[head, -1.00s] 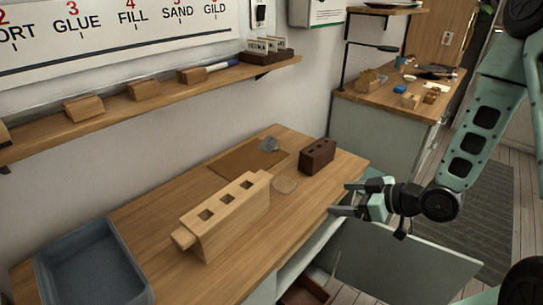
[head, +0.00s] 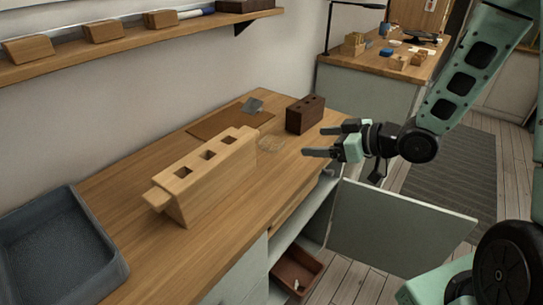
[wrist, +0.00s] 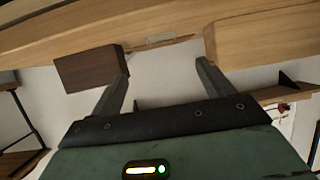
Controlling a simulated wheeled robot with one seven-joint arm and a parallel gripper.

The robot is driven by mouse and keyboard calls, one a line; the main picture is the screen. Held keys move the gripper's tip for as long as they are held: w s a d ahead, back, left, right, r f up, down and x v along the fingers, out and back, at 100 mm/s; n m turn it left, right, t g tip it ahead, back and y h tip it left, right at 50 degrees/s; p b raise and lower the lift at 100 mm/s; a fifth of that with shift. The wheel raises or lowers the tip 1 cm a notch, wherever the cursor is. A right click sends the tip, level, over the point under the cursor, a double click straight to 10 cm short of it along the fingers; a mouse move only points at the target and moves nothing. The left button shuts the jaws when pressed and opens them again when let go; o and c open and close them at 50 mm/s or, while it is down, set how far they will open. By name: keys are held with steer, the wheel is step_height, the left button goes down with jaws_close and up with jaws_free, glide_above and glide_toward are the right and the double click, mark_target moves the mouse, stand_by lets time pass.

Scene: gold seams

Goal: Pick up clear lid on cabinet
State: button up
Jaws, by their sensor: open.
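In the wrist view my gripper's two fingers (wrist: 163,72) are spread, with the dark block (wrist: 90,69) at left and a pale wooden block (wrist: 262,35) at right. I cannot tell the lid there for sure.
A brown mat (head: 212,126) with a grey scraper (head: 252,104) lies behind the lid. A grey tray (head: 118,266) stands at the near left. Below the top, a cabinet door (head: 400,228) hangs open and a reddish-brown bin (head: 297,270) shows. A shelf (head: 130,47) runs along the wall.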

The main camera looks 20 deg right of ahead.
glide_toward(265, 143)
steer(key=shift+x, duration=2.65)
steer(key=c, duration=1)
